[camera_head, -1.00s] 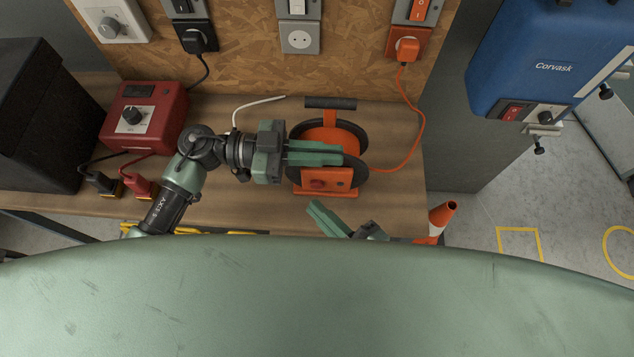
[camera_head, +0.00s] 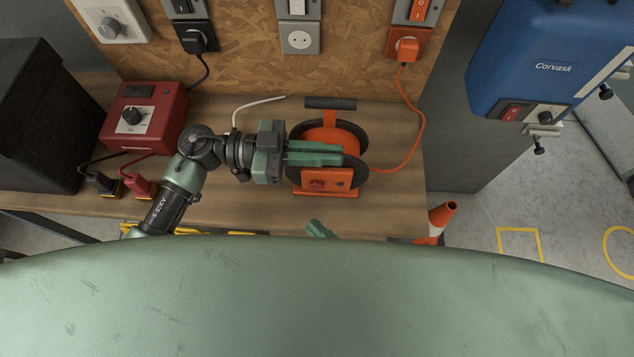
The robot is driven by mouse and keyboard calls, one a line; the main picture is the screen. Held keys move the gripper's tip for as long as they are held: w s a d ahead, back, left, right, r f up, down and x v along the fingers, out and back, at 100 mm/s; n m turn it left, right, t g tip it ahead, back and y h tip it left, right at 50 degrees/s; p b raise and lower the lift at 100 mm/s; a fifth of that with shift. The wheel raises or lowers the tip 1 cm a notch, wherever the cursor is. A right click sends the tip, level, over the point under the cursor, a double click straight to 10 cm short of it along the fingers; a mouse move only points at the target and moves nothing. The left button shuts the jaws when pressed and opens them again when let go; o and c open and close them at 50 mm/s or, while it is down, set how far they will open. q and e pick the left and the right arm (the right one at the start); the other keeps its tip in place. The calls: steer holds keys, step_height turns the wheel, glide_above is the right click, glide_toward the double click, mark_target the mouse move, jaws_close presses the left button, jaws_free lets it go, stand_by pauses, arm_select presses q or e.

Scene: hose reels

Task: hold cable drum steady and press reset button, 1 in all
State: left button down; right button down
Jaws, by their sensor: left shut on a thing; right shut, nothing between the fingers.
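The orange cable drum (camera_head: 327,137) with black rims stands on the wooden bench. Its orange front plate carries a round red button (camera_head: 317,184), which I take to be the reset button, with a small dark part to its right. My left gripper (camera_head: 338,154) reaches in from the left and is shut on the cable drum, its green fingers across the drum's upper front. My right gripper (camera_head: 318,229) is below the drum near the bench's front edge. Only its green fingertips show, shut and apart from the button; the rest is hidden by my own body.
A red box with a dial (camera_head: 144,116) and a black box (camera_head: 40,120) stand at the left. An orange cable (camera_head: 421,124) runs from the drum to an orange plug (camera_head: 406,49). A blue Corvask unit (camera_head: 545,60) hangs at right.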

arm_select(q)
steer(key=c, duration=1.5)
jaws_free()
